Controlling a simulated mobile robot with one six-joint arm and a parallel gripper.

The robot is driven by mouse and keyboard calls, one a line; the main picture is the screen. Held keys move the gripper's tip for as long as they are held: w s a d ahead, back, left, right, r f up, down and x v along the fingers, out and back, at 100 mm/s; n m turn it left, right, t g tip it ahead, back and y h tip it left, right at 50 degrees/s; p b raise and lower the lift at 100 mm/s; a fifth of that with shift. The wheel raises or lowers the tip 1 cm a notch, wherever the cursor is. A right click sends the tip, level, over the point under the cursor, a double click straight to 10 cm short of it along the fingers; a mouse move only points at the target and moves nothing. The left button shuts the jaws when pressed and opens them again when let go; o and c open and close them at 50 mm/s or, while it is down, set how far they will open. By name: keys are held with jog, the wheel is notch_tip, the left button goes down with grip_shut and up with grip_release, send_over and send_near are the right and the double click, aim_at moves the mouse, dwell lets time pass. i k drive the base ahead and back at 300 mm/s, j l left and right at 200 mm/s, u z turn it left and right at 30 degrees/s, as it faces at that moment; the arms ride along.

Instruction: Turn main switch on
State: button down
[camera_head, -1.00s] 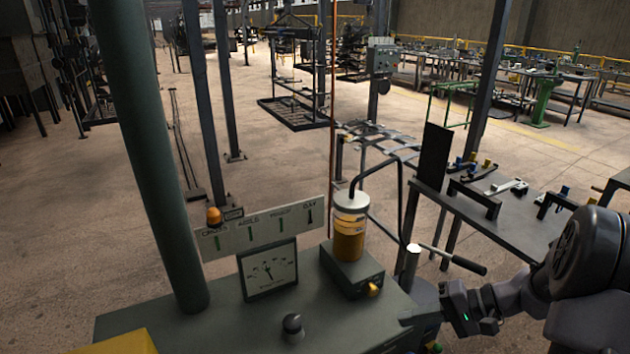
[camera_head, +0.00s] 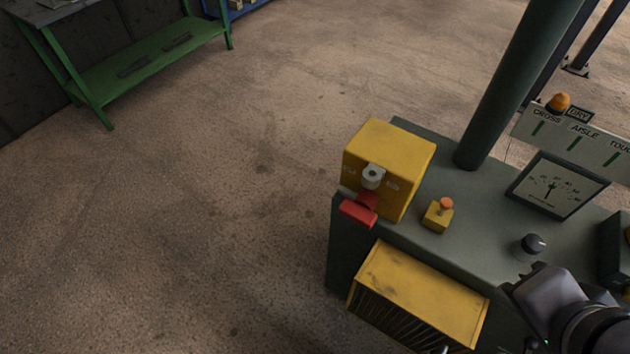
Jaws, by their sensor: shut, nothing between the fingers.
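The main switch appears to be the yellow box (camera_head: 395,160) on the left end of the green-grey bench top. Its front carries a round grey hub (camera_head: 373,175) with a red handle (camera_head: 359,211) hanging down and to the left. Small marks beside the hub are too small to read. My gripper (camera_head: 514,289) is at the lower right of the view, over the bench's front part. It is shut and empty, well to the right of the red handle and apart from it. Its fingertips are hard to make out.
A small yellow box with an orange button (camera_head: 438,214) sits right of the switch. A yellow slatted housing (camera_head: 425,290) juts out below it. A black knob (camera_head: 534,243), a dial gauge (camera_head: 557,186) and a green post (camera_head: 515,85) stand to the right. Floor at left is clear.

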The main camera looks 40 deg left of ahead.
aim_at(360, 211)
jog(key=j+u, duration=0.1)
jog(key=u, duration=0.25)
jog(key=j+u, duration=0.1)
jog(key=u, duration=0.25)
jog(key=j+u, duration=0.15)
jog(key=u, duration=0.25)
jog(key=i+l+z, duration=0.1)
jog(key=l+z, duration=0.25)
jog(key=j, duration=0.1)
